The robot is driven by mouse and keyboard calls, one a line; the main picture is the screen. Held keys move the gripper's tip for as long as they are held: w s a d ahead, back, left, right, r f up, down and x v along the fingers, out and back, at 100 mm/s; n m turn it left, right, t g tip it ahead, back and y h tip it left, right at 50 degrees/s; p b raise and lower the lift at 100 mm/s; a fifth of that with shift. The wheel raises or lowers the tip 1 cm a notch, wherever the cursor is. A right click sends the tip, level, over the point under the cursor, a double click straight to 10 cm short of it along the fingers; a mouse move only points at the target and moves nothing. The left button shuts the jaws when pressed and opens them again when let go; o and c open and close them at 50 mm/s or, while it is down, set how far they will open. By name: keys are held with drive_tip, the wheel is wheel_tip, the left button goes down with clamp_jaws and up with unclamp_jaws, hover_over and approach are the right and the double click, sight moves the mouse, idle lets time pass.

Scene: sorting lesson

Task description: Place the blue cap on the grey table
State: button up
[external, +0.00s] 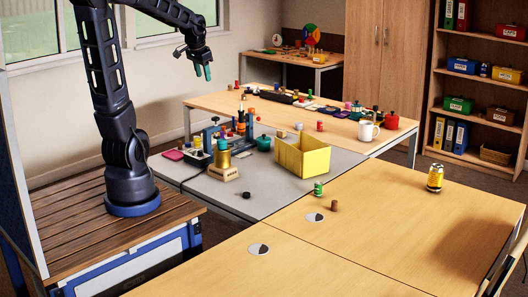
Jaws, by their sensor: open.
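The grey table (278,193) stands in the middle, between wooden-topped tables. I cannot single out the blue cap for certain among the small coloured pieces at this size. My gripper (203,72) hangs high at the upper left with its teal fingertips pointing down. It is open, in the air, well above the tables and touching nothing. I see nothing held in it.
A yellow open box (312,161), a brass bottle on a stand (222,157) and a black disc (246,195) stand on the grey table. A white mug (367,131) and red pot (391,121) stand behind. The front wooden table (330,255) is mostly clear.

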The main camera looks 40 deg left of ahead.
drive_tip(key=s+d, duration=0.4)
drive_tip(key=s, duration=0.5)
drive_tip(key=s+d+n+t+h, duration=0.1)
drive_tip(key=s+d, duration=0.3)
drive_tip(key=s, duration=0.5)
drive_tip(key=shift+r, duration=0.45)
